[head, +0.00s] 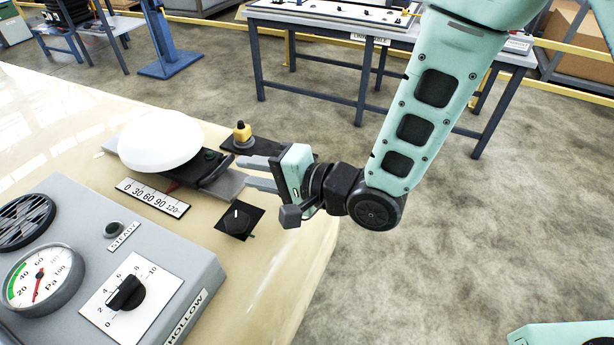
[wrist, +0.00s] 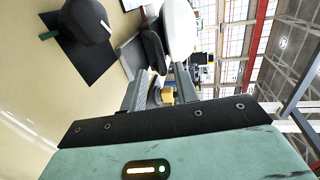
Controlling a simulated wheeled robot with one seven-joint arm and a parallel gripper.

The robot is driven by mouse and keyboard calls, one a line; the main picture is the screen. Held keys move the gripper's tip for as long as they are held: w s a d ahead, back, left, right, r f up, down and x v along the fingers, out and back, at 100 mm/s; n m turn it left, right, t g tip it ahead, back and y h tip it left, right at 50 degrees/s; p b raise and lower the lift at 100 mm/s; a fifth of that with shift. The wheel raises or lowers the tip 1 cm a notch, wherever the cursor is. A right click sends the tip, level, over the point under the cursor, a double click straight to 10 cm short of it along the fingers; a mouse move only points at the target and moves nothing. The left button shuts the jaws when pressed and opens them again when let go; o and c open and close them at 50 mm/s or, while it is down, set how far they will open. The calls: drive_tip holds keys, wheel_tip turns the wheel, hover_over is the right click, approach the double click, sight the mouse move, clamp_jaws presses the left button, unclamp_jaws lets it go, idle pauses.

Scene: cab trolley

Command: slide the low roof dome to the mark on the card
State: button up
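The low white roof dome (head: 160,141) sits on a dark slide on the cream roof, and its edge also shows at the top of the wrist view (wrist: 180,28). A black handle (head: 216,170) sticks out from the slide toward my gripper; it shows in the wrist view as a dark rounded bar (wrist: 154,50). The white card (head: 152,198) in front of the dome reads 0 to 120; I cannot make out a separate mark on it. My gripper (head: 238,172) is open, its two grey fingers apart. The fingertips are close to the handle; contact cannot be told.
A yellow knob (head: 242,132) on a black plate stands behind the fingers. A black knob on a square plate (head: 238,220) lies in front of them. A grey control box (head: 110,262) with gauge, dial and vent fills the front left. A workbench (head: 335,32) stands behind.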

drive_tip(key=v, duration=0.2)
drive_tip(key=p+v, duration=0.1)
drive_tip(key=v, duration=0.4)
drive_tip(key=shift+s+d+r+p, duration=0.1)
drive_tip(key=shift+d+r+p, duration=0.1)
drive_tip(key=shift+r+p, duration=0.15)
drive_tip(key=p+v, duration=0.2)
drive_tip(key=p, duration=0.5)
drive_tip(key=shift+d+f, duration=0.1)
drive_tip(key=shift+d, duration=0.05)
drive_tip(key=shift+s+f+p, duration=0.1)
drive_tip(key=shift+p, duration=0.2)
